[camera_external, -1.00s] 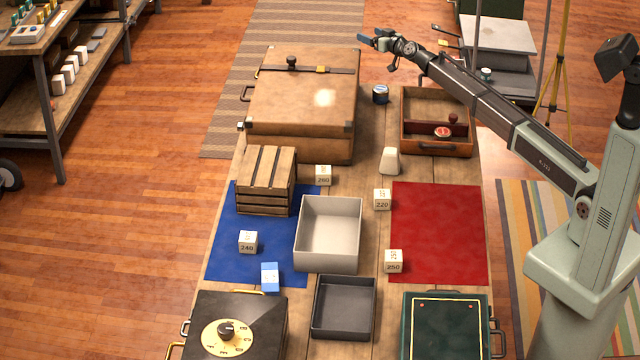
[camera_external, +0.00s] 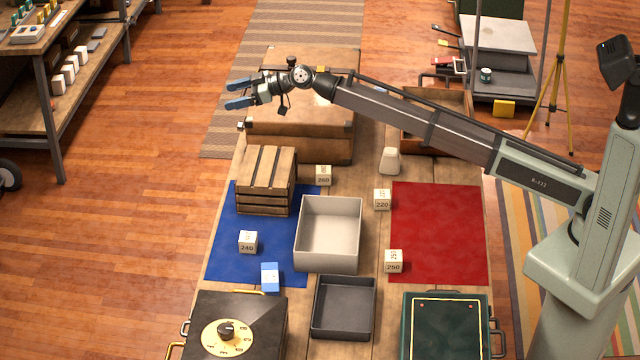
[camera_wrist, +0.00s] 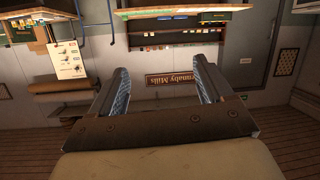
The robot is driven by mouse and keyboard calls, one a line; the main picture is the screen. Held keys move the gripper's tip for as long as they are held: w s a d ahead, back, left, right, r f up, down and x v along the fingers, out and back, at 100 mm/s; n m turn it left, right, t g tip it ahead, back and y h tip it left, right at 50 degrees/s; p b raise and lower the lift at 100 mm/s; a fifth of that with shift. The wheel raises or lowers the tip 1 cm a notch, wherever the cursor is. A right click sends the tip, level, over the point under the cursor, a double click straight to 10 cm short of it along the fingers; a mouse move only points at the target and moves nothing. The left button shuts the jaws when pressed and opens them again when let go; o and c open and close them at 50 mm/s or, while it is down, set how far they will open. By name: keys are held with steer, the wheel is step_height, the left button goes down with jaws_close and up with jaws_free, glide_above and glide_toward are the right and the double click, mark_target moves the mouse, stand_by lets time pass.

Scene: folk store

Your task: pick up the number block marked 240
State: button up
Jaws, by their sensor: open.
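The number block marked 240 (camera_external: 248,242) is a small white cube on the blue mat (camera_external: 226,268), left of the light grey bin. My gripper (camera_external: 238,94) is high up at the far left of the table, above and beside the tan suitcase, with blue fingertips pointing left. It is open and empty, well apart from the block. In the wrist view my gripper (camera_wrist: 160,90) shows two spread fingers with nothing between them; the block is not in that view.
A slatted wooden crate (camera_external: 265,180) stands behind the block, and a blue-and-white box (camera_external: 270,277) lies in front. The light grey bin (camera_external: 329,262) is to its right. Other blocks marked 260 (camera_external: 323,175), 220 (camera_external: 382,199) and 250 (camera_external: 393,261) stand further right.

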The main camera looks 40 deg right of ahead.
steer(key=s+a+r+n+g+y, duration=0.1)
steer(key=s+a+n+g, duration=0.1)
steer(key=s+a, duration=0.65)
steer(key=s+a+r+n+g, duration=0.2)
steer(key=s+a, duration=0.5)
steer(key=a, duration=0.3)
steer(key=s+a+f+n+g+h, duration=0.1)
steer(key=s+a+f+n+g, duration=0.15)
steer(key=s+a, duration=0.4)
steer(key=s+a+f+n+g+h, duration=0.1)
steer(key=s+a+n+g, duration=0.1)
steer(key=s+a+n, duration=0.45)
steer(key=n+g+h, duration=0.1)
steer(key=n+h, duration=0.2)
steer(key=h, duration=0.7)
glide_above(248, 236)
step_height(248, 236, down, 16)
step_height(248, 236, down, 13)
steer(key=shift+r, duration=0.2)
steer(key=shift+c, duration=0.5)
